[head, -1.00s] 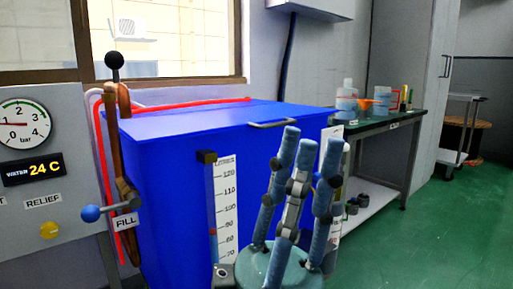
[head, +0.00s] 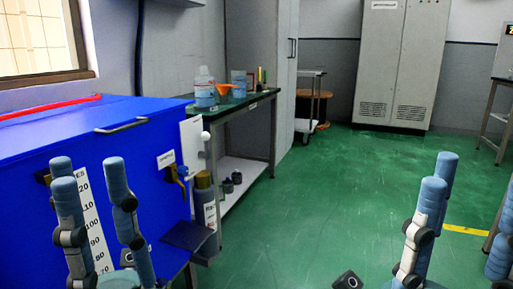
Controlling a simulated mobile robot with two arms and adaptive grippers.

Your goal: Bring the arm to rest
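My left gripper (head: 92,168) is at the lower left of the head view, fingers pointing up and spread apart, with nothing between them. It stands in front of the blue tank (head: 150,150) and covers part of its level scale (head: 93,212); I cannot tell how far it is from the tank. My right gripper (head: 474,172) is at the lower right edge, fingers up and apart, with no object seen between them. It shows against the green floor and is partly cut off by the frame. Both palms are mostly out of view.
A green-topped bench (head: 240,103) with bottles and an orange funnel stands beyond the tank. A trolley (head: 310,105), a grey cabinet (head: 402,65) and a table (head: 497,115) are farther back. The green floor (head: 330,200) in the middle is largely clear.

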